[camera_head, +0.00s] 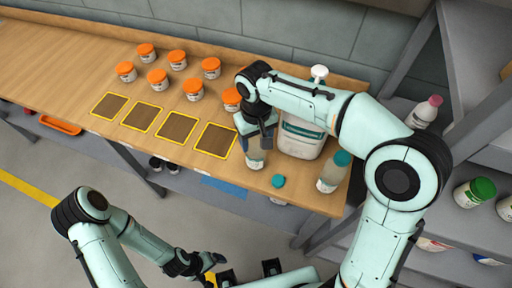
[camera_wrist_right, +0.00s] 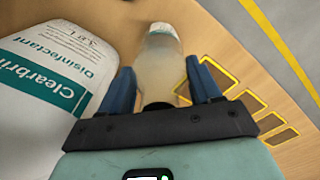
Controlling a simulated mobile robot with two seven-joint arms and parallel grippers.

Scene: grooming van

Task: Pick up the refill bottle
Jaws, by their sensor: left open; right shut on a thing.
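My right gripper (camera_head: 256,134) is shut on a small translucent bottle (camera_head: 256,158) near the table's front edge. In the right wrist view the bottle (camera_wrist_right: 160,65) stands between the two blue fingers. Its lower end shows whitish with a teal band. In the head view the arm hides its upper part. Whether it touches the table is hard to tell. A similar bottle with a teal cap (camera_head: 335,172) stands to the right, apart from the gripper. My left gripper (camera_head: 248,272) is open and empty, low at the bottom of the head view.
A large white disinfectant jug (camera_head: 299,143) stands right beside the held bottle; it also fills the left of the wrist view (camera_wrist_right: 45,90). A loose teal cap (camera_head: 278,181) lies in front. Several orange-lidded jars (camera_head: 157,78) and yellow-edged squares (camera_head: 142,116) are to the left.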

